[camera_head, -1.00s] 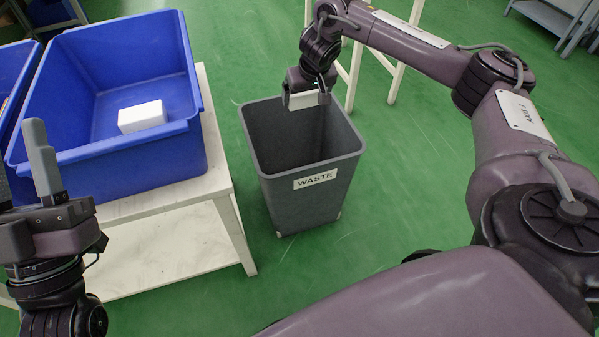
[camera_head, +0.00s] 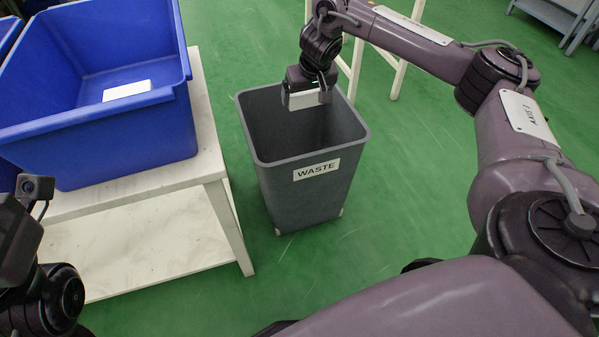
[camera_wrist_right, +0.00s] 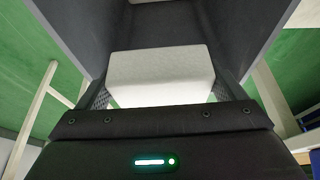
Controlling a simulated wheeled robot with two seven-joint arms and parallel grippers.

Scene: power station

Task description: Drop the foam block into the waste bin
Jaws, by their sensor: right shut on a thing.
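My right gripper (camera_head: 305,98) is shut on a white foam block (camera_head: 304,99), one finger on each side of it. It holds the block over the mouth of the grey waste bin (camera_head: 305,195), which stands on the floor with a WASTE label. In the right wrist view the block (camera_wrist_right: 160,75) sits between the fingers, with the bin's dark inner walls (camera_wrist_right: 245,35) beyond. My left gripper (camera_head: 18,235) is partly in view at the lower left edge, and its fingers do not show.
A blue crate (camera_head: 110,150) stands on a white table (camera_head: 195,168) left of the bin, with another white block (camera_head: 127,90) inside. White frame legs (camera_head: 355,65) stand behind the bin. Green floor is clear to the bin's right.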

